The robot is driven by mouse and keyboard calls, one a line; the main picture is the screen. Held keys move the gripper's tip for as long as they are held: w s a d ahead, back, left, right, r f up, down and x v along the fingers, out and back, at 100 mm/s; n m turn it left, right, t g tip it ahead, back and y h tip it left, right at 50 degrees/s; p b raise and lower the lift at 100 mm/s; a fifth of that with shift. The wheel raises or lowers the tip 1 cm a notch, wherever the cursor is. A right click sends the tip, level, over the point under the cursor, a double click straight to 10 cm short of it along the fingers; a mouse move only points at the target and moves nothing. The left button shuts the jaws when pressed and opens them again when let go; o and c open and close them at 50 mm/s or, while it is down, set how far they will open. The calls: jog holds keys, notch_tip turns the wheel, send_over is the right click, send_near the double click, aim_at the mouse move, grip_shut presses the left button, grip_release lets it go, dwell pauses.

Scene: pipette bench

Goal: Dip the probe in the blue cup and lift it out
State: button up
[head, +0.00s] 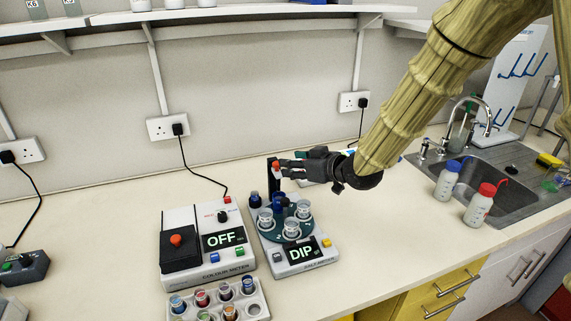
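The salt meter (292,257) stands on the bench with its display reading "DIP". Its teal round carousel (272,235) carries several small cups. A dark blue cup (279,199) appears at the back of the carousel, under the dark upright post (271,182); a clear cup (291,228) is at the front. An orange-red knob (276,166) sits near the post's top. My gripper (283,168) comes in from the right, its dark fingertips at the knob. Whether they grip it is unclear. The probe itself is hard to make out among the dark parts.
The colour meter (207,245), showing "OFF", stands close on the left. A rack (253,308) of coloured vials is in front. Blue-capped (447,182) and red-capped (480,206) bottles stand by the sink (505,150) at right. Bench between meter and bottles is clear.

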jog(key=v, duration=0.6)
